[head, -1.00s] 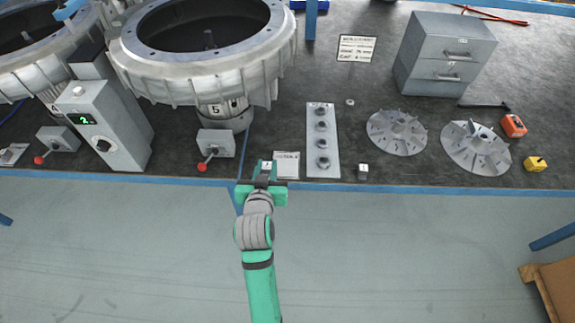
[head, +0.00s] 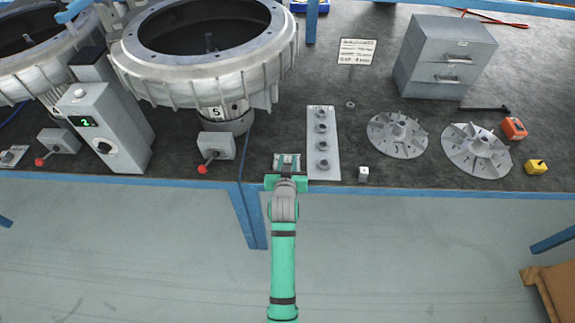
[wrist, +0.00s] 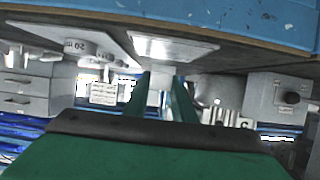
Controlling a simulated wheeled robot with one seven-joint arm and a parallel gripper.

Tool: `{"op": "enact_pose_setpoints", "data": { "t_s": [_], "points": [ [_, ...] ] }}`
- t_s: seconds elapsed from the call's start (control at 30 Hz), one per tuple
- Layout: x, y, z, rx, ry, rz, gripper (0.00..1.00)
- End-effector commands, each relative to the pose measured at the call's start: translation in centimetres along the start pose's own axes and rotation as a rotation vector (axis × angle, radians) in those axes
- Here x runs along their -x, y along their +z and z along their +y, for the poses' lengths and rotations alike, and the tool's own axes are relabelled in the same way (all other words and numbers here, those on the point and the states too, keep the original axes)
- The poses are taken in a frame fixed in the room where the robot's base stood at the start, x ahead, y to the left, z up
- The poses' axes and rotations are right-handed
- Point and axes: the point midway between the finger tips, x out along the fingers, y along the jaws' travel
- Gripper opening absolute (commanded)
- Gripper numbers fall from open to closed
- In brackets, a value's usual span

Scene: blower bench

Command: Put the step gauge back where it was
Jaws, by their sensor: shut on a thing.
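My gripper (head: 286,174) is at the front edge of the bench, over a pale card or plate (head: 282,157) lying there. In the wrist view my gripper's two green fingers (wrist: 163,95) are shut on a small light grey block, which I take to be the step gauge (wrist: 160,86). The pale plate (wrist: 175,48) also shows in the wrist view, close to the held block. My gripper hides most of the gauge in the head view, and I cannot tell whether it touches the plate.
A plate with several round fittings (head: 322,130) lies just right of my gripper. A grey box with a red-knobbed lever (head: 215,147) is to the left. Bladed discs (head: 397,134) lie right.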

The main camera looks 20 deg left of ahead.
Motion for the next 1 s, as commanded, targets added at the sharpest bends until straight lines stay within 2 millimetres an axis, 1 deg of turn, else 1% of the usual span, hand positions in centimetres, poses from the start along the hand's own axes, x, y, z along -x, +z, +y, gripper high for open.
{"op": "enact_pose_setpoints", "data": {
  "t_s": [0.03, 0.13, 0.53, 0.57, 0.6, 0.63, 0.9, 1.0],
  "points": [
    [-0.3, 0.9, -0.1, 0.001, -0.002, -0.004, 0.00],
    [-0.7, 1.9, -0.1, 0.001, -0.002, -0.003, 0.00],
    [-0.8, 2.3, -0.1, 0.001, -0.001, -0.001, 0.00],
    [-0.8, 2.3, -0.1, 0.001, -0.001, -0.002, 0.28],
    [-0.8, 2.3, -0.1, 0.001, -0.001, -0.001, 0.38],
    [-0.8, 2.3, -0.1, 0.001, -0.001, -0.002, 0.42],
    [-0.8, 2.2, -0.1, 0.001, -0.001, -0.001, 0.42],
    [-0.7, 1.9, -0.1, 0.001, -0.001, -0.001, 0.42]
  ]
}}
